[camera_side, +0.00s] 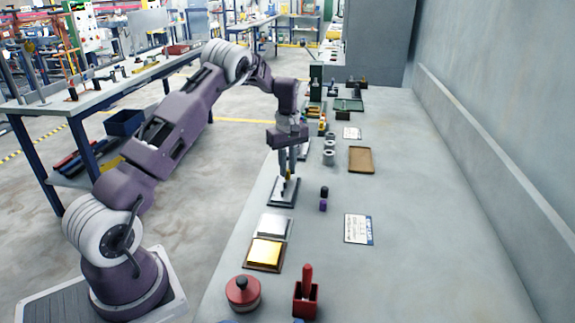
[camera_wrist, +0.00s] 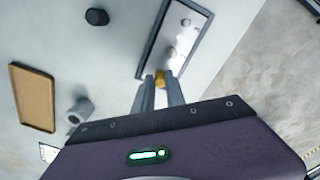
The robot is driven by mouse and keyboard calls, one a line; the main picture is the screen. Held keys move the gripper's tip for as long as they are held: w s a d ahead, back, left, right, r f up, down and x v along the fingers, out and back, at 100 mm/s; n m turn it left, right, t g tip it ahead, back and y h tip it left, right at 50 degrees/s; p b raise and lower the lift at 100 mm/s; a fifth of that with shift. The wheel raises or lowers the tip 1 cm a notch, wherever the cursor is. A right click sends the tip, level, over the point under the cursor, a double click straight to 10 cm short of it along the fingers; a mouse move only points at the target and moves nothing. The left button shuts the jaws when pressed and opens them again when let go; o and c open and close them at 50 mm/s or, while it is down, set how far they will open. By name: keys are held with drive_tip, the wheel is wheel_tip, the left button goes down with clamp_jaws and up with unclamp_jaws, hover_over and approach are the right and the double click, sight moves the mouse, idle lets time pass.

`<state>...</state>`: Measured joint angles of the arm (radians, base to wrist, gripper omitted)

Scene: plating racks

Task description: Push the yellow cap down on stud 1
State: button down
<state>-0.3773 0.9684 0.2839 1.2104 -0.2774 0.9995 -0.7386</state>
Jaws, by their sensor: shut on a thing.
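My gripper (camera_wrist: 161,82) points down and is shut on the yellow cap (camera_wrist: 160,76), which shows as a small yellow piece between the fingertips. In the side view my gripper (camera_side: 289,172) is over a dark-edged plate (camera_side: 283,203) on the bench, with a bit of the yellow cap (camera_side: 289,177) visible. In the wrist view the plate (camera_wrist: 153,58) has a bright mirror-like top with pale round studs (camera_wrist: 186,22) on it. The cap is at the plate's near end. The stud under it is hidden, and I cannot tell whether the cap touches it. No stud numbers are readable.
A black cap (camera_side: 325,190) and a purple cap (camera_side: 323,206) stand right of the plate. Grey cylinders (camera_side: 329,157) and a brown tray (camera_side: 361,159) lie farther back. Silver (camera_side: 273,226) and gold (camera_side: 264,252) plates, a red pot (camera_side: 243,292) and a red holder (camera_side: 305,299) are nearer.

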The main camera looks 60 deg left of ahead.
drive_tip(key=shift+f, duration=0.1)
drive_tip(key=c, duration=1.3)
unclamp_jaws()
wheel_tip(320, 180, up, 7)
drive_tip(key=shift+r, duration=0.1)
